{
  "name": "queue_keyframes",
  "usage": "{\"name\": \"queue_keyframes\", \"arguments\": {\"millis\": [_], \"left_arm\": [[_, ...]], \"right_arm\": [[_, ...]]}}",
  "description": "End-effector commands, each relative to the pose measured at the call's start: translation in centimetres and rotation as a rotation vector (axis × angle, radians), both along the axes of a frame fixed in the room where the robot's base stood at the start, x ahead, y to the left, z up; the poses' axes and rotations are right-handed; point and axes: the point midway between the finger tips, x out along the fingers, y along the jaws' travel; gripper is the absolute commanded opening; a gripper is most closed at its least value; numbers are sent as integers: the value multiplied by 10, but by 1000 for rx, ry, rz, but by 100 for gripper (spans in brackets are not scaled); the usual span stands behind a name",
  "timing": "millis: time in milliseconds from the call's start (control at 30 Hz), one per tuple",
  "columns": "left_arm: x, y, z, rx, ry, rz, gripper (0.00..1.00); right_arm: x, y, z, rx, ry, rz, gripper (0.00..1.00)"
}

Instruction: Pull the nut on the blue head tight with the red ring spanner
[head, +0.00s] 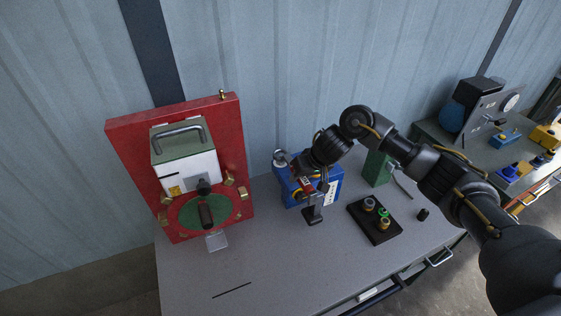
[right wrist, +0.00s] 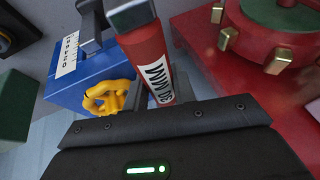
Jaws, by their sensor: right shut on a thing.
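The red spanner (right wrist: 148,62), with a white label on its handle, is held in my right gripper (right wrist: 140,80), which is shut on it in the right wrist view. Its ring end is not clear. In the head view my right gripper (head: 308,182) is over the front of the blue head (head: 331,184), a blue block with a white label. The blue head also shows in the right wrist view (right wrist: 92,72), with a yellow lobed part beside the spanner. I cannot make out the nut or whether the spanner is around it. My left gripper is out of view.
A red panel (head: 236,130) with a green disc and a handled box stands at left. A black tray (head: 362,226) with several ring-shaped parts and a green block (head: 376,168) lie to the right. The grey bench (head: 275,275) is mostly clear in front.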

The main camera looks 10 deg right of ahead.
Motion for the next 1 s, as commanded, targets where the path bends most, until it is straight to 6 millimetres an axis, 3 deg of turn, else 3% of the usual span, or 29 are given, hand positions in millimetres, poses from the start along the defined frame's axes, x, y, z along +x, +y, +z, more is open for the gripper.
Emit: {"name": "queue_keyframes", "arguments": {"millis": [1000], "left_arm": [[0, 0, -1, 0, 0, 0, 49]], "right_arm": [[0, 0, -24, 1, -1, -1, 0]]}}
